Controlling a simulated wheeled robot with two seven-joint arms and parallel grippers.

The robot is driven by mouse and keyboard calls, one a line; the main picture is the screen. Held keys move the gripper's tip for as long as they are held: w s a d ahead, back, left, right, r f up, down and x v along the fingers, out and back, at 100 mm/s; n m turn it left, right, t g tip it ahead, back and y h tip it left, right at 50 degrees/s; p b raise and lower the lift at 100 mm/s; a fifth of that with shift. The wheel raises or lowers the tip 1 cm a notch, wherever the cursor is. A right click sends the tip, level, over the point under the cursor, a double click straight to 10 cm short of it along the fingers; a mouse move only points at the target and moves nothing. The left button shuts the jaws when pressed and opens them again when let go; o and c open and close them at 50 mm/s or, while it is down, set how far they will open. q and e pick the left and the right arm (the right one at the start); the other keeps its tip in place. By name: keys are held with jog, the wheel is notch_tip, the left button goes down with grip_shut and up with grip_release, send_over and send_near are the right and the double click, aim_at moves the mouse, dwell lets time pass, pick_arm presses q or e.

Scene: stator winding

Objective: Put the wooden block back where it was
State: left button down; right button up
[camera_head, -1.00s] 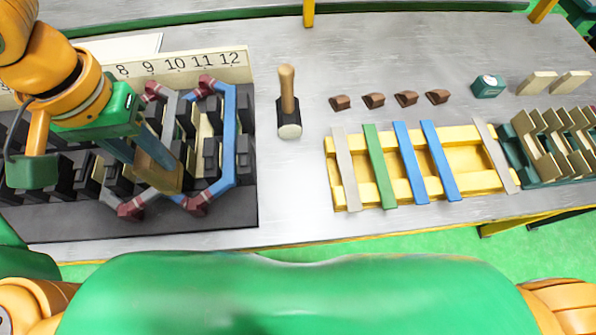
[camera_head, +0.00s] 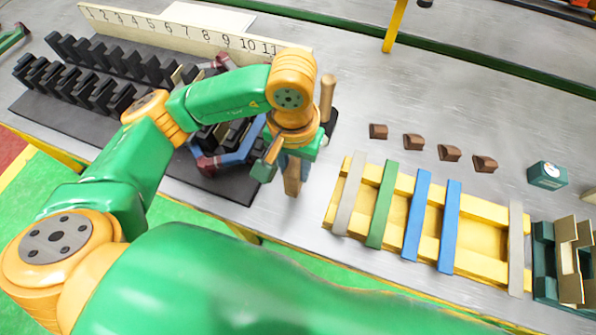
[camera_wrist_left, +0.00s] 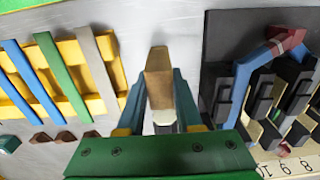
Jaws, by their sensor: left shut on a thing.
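The wooden block (camera_head: 292,177) is brown and oblong. My left gripper (camera_head: 290,162) is shut on it and holds it pointing down over the bare metal table, between the dark stator fixture (camera_head: 235,187) and the yellow rack (camera_head: 335,208). In the left wrist view the block (camera_wrist_left: 158,75) stands out between the two fingers of my left gripper (camera_wrist_left: 159,95). Whether the block touches the table I cannot tell. My right gripper is not in view.
A mallet (camera_head: 327,98) stands just behind my left gripper, partly hidden. Grey, green and blue strips lie across the yellow rack. Several brown wedges (camera_head: 414,141) and a teal box (camera_head: 547,174) lie behind it. A numbered board (camera_head: 180,30) backs the fixture.

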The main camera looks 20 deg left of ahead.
pick_arm(q)
notch_tip(320, 180, down, 4)
jog(key=shift+w+r+p, duration=0.1)
jog(key=shift+r+p, duration=0.05)
jog(key=shift+p, duration=0.75)
jog(key=shift+d+f+b, duration=0.15)
jog(key=shift+f+b, duration=0.1)
jog(key=shift+b, duration=0.15)
jog(key=c, duration=0.6)
grip_release()
jog(key=shift+r, duration=0.1)
jog(key=shift+r+p, duration=0.25)
jog(key=shift+p, duration=0.2)
jog(key=shift+w+r+b, duration=0.15)
jog(key=shift+r+b, duration=0.2)
notch_tip(320, 180, up, 11)
jog(key=shift+r+b, duration=0.1)
jog(key=shift+b, duration=0.5)
